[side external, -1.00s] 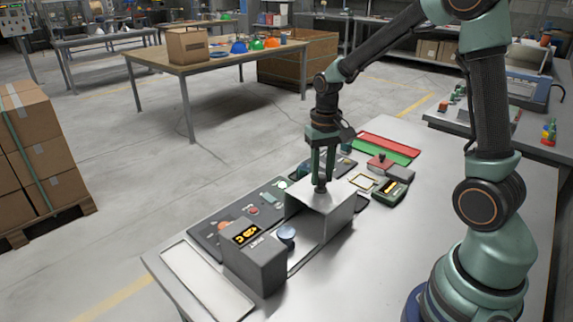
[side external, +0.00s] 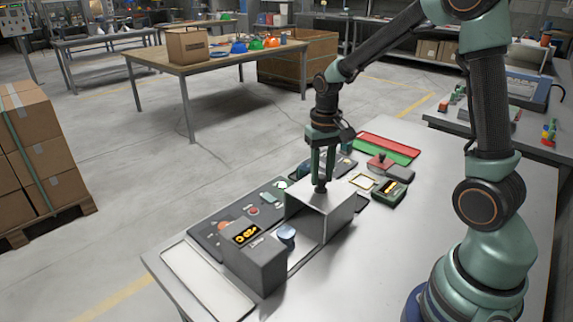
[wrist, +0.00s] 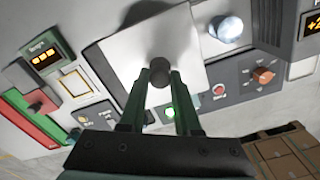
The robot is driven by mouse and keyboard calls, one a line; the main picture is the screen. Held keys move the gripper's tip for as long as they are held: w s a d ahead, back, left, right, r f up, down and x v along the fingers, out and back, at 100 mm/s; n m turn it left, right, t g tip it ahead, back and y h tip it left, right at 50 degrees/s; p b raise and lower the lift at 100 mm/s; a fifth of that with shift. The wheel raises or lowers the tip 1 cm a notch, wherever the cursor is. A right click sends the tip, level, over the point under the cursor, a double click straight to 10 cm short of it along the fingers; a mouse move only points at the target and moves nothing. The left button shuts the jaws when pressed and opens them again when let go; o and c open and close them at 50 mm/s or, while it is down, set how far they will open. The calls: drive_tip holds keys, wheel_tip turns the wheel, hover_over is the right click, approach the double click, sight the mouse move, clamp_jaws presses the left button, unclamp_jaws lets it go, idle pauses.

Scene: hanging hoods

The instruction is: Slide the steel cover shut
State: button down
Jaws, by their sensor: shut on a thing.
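The steel cover (side external: 340,216) is a box-shaped hood with an open end toward the dark grey block. It stands on a track on the bench, and its flat top also shows in the wrist view (wrist: 120,50). My gripper (side external: 320,185) is upright over the cover, its fingers shut on the dark round knob on top. In the wrist view the knob (wrist: 159,72) sits between the fingertips. A pale blue dome (side external: 286,236) stands uncovered between the cover and the dark grey block (side external: 256,264), which has an orange display.
A panel with buttons (side external: 262,205) runs along the cover's far side. A white tray (side external: 195,275) lies at the near left. A green meter (side external: 388,191), a red stamp (side external: 380,163) and red and green strips (side external: 390,145) lie behind at right. The bench front is clear.

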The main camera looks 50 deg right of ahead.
drive_tip(key=shift+a, duration=0.1)
idle(0.5)
drive_tip(key=a, duration=1.3)
drive_tip(key=shift+w+r, duration=0.1)
drive_tip(key=c, duration=0.6)
unclamp_jaws()
drive_tip(key=shift+d, duration=0.1)
wheel_tip(320, 180, up, 12)
